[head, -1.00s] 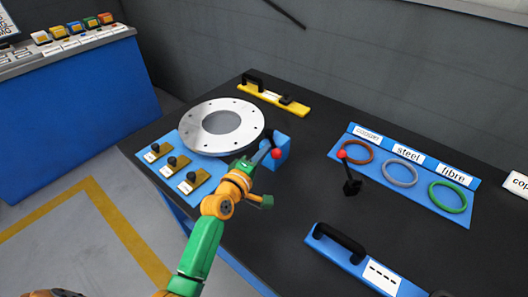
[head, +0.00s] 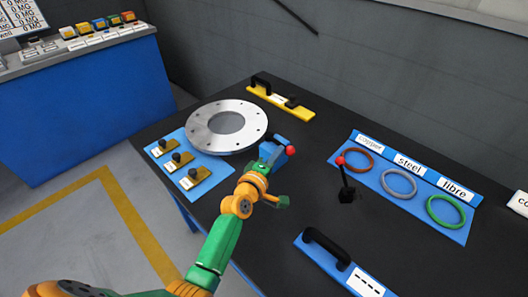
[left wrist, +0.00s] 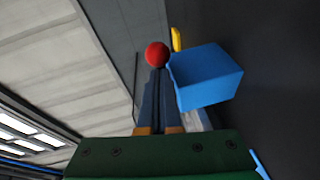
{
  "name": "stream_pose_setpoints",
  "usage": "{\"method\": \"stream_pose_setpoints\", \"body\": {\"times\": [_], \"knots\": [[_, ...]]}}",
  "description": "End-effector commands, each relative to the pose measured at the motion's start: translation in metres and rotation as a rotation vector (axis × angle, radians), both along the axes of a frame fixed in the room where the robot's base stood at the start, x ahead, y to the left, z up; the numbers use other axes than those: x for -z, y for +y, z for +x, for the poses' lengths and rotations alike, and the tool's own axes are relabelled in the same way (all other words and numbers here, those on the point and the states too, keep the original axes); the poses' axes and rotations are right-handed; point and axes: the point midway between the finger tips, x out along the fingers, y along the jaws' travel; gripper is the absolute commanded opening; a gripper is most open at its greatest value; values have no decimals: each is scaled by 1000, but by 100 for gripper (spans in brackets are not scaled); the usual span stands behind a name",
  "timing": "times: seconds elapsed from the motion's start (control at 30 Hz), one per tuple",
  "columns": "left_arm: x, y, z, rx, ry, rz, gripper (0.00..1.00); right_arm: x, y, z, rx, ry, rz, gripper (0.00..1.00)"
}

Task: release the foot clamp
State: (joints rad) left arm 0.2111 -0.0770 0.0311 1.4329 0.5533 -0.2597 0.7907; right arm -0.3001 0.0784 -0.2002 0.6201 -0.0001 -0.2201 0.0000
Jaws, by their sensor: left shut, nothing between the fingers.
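The flanged shell's pale round flange (head: 226,126), with a central hole and bolt holes, sits at the left of the dark table. A blue block (head: 280,139) beside it has a red ball knob (head: 290,150), which looks like the foot clamp's handle. My left gripper (head: 272,156) is shut and empty, with its fingertips at the knob. In the left wrist view the red knob (left wrist: 157,54) is just past the shut fingertips, and the blue block (left wrist: 208,77) is to their right. I cannot tell whether they touch the knob. The knob's stem is hidden. My right gripper is out of view.
A black lever with a red ball (head: 346,193) stands mid-table. Copper, steel and green fibre rings lie on a blue board (head: 455,229) at right. A yellow handled bar (head: 300,109) lies behind the flange, a blue handled plate (head: 315,258) in front. Knobbed yellow pieces sit at left.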

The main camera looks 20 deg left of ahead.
Motion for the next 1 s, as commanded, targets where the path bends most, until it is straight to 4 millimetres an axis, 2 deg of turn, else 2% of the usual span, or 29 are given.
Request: {"method": "stream_pose_setpoints", "body": {"times": [0.8,1.0], "knots": [[0,-3,0,9,3,-2,0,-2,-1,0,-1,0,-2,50],[-5,-5,1,9,2,-4,0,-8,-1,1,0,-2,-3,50]]}}
